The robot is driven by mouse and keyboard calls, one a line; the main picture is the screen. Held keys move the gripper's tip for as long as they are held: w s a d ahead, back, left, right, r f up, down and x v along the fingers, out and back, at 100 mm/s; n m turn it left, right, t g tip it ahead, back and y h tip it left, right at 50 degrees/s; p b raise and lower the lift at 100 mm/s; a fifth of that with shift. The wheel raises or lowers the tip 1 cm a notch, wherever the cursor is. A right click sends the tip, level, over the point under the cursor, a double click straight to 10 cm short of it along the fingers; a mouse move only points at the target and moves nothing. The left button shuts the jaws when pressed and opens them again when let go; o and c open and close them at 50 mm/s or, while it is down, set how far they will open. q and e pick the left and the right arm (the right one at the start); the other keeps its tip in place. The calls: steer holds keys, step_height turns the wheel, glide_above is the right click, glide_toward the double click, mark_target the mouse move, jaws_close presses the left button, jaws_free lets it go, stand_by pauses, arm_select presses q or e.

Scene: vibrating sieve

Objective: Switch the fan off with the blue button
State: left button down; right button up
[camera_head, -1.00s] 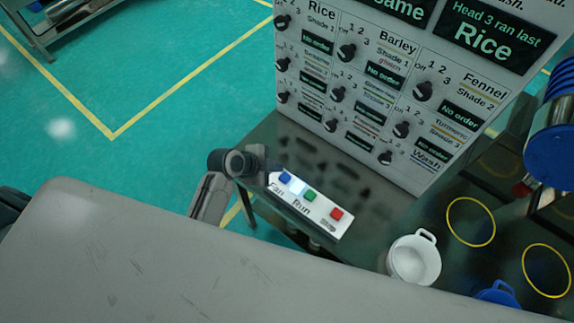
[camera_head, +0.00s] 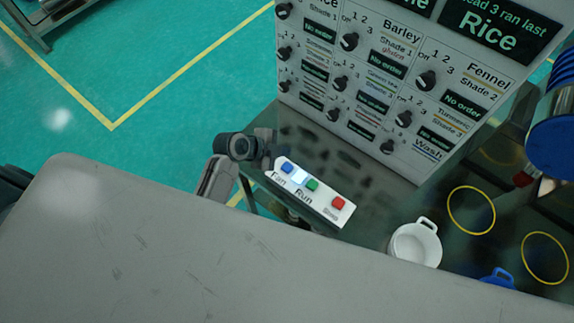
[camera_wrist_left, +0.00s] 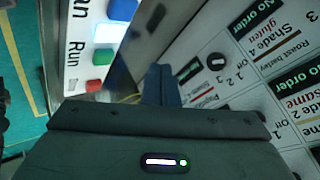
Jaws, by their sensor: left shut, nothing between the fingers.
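The white button box (camera_head: 322,207) sits on the dark table's near left corner. Its blue button (camera_head: 287,168), labelled Fan, is at the left end, beside a bright pale panel. The green Run button (camera_head: 312,184) and the red button (camera_head: 338,203) follow to the right. My left gripper (camera_head: 272,158) is shut and empty, just behind and left of the blue button. In the left wrist view its fingers (camera_wrist_left: 161,84) are together beside the box, and the blue button (camera_wrist_left: 122,9) is at the top edge. I cannot tell whether they touch the box. My right gripper is out of view.
A tall panel (camera_head: 395,80) with knobs and order displays stands behind the box. A white cup (camera_head: 415,244), a blue cup (camera_head: 499,278) and yellow rings (camera_head: 471,210) lie to the right. A grey surface (camera_head: 200,250) fills the foreground.

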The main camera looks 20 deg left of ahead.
arm_select(q)
steer(key=b, duration=0.4)
glide_above(284, 168)
step_height(284, 168, down, 6)
steer(key=shift+a+r, duration=0.1)
steer(key=shift+r, duration=0.1)
steer(key=shift+f, duration=0.5)
stand_by(0.3)
stand_by(0.8)
steer(key=shift+f+b, duration=0.1)
steer(key=shift+b, duration=0.25)
steer(key=shift+f, duration=0.3)
